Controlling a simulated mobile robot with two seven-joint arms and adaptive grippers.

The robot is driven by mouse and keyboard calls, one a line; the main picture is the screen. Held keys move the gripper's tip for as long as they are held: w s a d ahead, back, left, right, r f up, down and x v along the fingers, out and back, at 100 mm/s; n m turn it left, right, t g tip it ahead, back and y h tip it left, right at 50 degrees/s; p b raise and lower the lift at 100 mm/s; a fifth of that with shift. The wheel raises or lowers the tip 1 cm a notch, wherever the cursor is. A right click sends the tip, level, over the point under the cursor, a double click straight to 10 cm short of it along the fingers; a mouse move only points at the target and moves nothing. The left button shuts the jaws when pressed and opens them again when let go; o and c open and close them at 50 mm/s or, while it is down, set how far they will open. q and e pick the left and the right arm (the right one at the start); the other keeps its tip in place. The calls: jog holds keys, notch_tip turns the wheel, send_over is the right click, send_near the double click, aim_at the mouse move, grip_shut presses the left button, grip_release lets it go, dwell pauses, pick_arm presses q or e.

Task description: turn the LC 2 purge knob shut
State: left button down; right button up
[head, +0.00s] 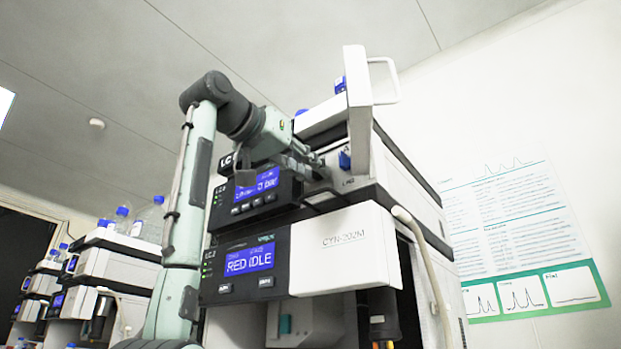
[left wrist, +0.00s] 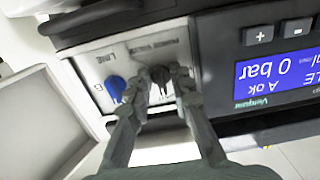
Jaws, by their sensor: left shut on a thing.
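The dark purge knob (left wrist: 160,74) sits on the white valve panel of the upper LC module, under the upside-down label that seems to read purge valve in the left wrist view. My left gripper (head: 318,171) reaches the panel in the head view and hides the knob there. In the left wrist view its two fingers (left wrist: 161,84) are shut on the knob, one on each side. A blue knob (left wrist: 114,88) marked line sits beside it, apart from the fingers; it also shows in the head view (head: 344,159). My right gripper is not in view.
The upper blue display (head: 257,185) is partly behind my arm; the wrist view shows it reading 0 bar (left wrist: 280,76). A white open door (head: 358,110) stands just right of the gripper. More stacks with bottles (head: 121,219) stand left.

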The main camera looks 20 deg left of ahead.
pick_arm(q)
jog(key=c, duration=1.7)
grip_release()
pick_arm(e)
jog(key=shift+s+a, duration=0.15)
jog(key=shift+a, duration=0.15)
pick_arm(q)
jog(key=shift+s, duration=0.1)
jog(key=shift+s+a, duration=0.2)
jog(key=shift+s, duration=0.2)
jog(key=v, duration=1.1)
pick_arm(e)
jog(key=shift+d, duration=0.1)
